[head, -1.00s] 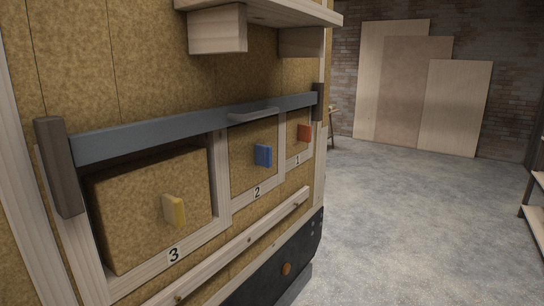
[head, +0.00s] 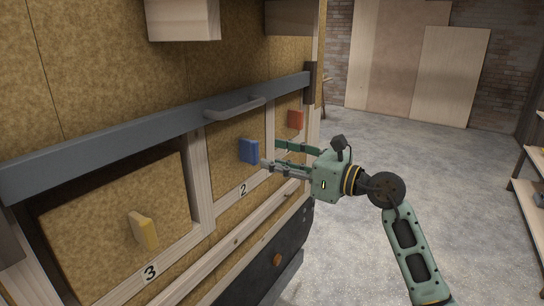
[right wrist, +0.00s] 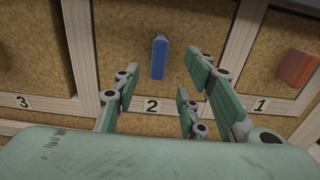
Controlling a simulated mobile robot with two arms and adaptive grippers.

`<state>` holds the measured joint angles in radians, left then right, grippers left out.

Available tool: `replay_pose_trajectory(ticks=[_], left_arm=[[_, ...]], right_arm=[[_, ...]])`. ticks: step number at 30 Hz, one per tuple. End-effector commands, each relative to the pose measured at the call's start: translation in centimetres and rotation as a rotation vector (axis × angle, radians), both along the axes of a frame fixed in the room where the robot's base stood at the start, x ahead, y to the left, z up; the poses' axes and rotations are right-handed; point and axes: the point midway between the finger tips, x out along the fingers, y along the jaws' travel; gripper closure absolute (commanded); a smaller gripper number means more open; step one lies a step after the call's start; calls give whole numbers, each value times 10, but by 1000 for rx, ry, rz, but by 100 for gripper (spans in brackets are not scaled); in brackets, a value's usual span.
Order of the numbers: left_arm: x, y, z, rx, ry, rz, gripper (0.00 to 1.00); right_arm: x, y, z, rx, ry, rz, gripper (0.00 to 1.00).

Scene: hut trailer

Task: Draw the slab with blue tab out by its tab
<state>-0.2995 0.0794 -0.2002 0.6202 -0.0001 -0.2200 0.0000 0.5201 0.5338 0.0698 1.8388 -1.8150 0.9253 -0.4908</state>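The slab with the blue tab (head: 225,139) sits in the middle compartment, marked 2. Its blue tab (head: 249,151) sticks out from the front and also shows in the right wrist view (right wrist: 159,58). My right gripper (head: 268,156) is in front of compartment 2, just right of the blue tab in the head view. Its fingers are spread apart with nothing between them; in the right wrist view (right wrist: 158,85) the tab stands beyond and between the fingertips, apart from them. My left gripper is not in view.
A grey bar (head: 150,136) with a handle (head: 235,107) runs across the compartments' upper edge. A wooden rail (head: 235,238) runs below. The floor (head: 440,160) right is clear.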

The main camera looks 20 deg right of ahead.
Motion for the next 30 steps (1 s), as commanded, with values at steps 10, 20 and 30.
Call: replay_pose_trajectory(ticks=[10, 20, 30], left_arm=[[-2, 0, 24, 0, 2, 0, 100], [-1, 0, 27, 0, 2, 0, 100], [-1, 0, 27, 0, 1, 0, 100]], right_arm=[[42, 33, 3, 8, 3, 2, 61], [54, 42, -1, 6, 2, 1, 61], [53, 42, -1, 7, 3, 1, 78]])
